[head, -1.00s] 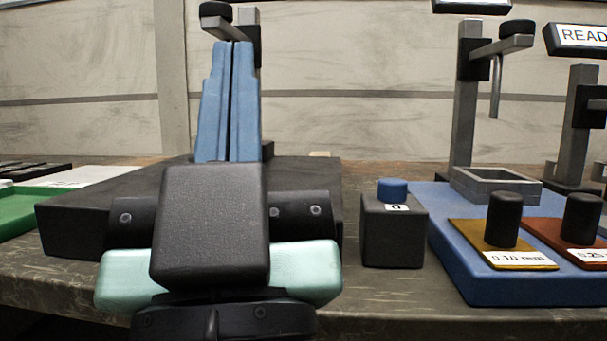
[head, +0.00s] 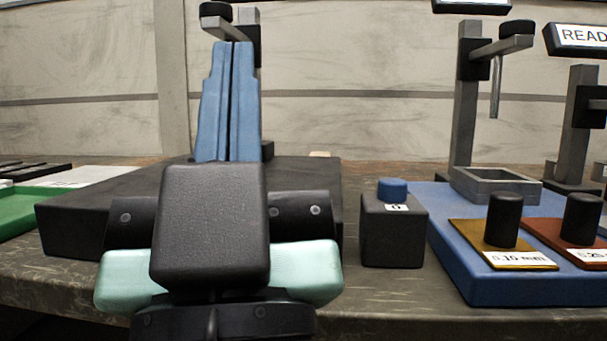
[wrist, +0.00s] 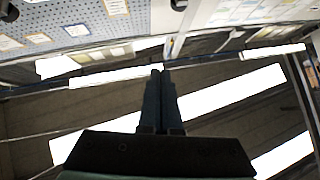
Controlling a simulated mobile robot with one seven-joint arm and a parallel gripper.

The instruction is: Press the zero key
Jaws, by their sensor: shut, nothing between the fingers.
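The zero key is a blue cap (head: 392,189) on top of a dark block (head: 392,236) with a white "0" label, on the bench right of my arm in the head view. My gripper (head: 233,45) points upward in the head view, its two blue fingers side by side, shut and empty. It is left of the key, well above it and apart from it. In the wrist view the gripper (wrist: 158,74) shows its closed fingers against the ceiling lights; the key is not seen there.
Right of the key is a blue base (head: 480,290) with a grey post stand, a square frame and dark knobs on a yellow and a red plate. A dark slab (head: 75,228) lies behind my arm. A green tray (head: 18,208) is at far left.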

